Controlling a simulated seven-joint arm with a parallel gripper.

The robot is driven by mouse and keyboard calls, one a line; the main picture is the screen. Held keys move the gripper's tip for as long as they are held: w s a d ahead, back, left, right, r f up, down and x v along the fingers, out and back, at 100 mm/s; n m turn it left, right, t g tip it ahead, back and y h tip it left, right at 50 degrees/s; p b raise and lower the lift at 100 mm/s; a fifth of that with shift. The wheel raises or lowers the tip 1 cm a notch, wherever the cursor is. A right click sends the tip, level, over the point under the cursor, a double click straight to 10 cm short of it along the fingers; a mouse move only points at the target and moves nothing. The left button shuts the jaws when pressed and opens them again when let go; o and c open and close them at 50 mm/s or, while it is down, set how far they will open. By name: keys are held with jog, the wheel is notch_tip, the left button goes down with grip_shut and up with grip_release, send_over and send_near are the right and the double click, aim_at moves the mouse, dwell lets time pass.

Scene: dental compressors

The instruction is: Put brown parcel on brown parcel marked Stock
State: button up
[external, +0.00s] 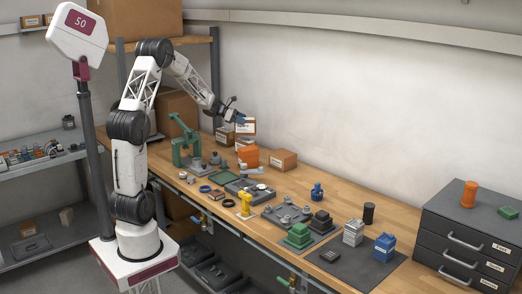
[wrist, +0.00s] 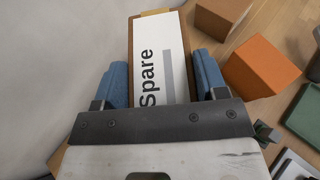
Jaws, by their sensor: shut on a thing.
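My gripper (external: 238,117) is at the far end of the bench, near the wall. In the wrist view its blue fingers (wrist: 160,62) lie on both sides of a brown parcel with a white label reading "Spare" (wrist: 150,60), and are shut on it. In the external view the labelled parcel (external: 246,127) is just below the fingers, above or against other brown boxes; contact is unclear. Another brown parcel (external: 224,137) with a pale label stands to its left. A further brown parcel (external: 283,160) stands right of the orange box. I cannot read "Stock" on any parcel.
An orange box (external: 249,156) stands close by and also shows in the wrist view (wrist: 262,66). A green press (external: 184,142) is to the left. Trays, tools and small parts crowd the bench's middle.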

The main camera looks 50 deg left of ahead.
jog(key=shift+f, duration=0.1)
jog(key=shift+f, duration=1.65)
jog(key=shift+f, duration=0.15)
jog(key=o, duration=1.2)
jog(key=shift+c, duration=0.2)
jog(key=shift+s+a+r, duration=0.35)
jog(key=v, duration=1.1)
jog(key=shift+d, duration=0.1)
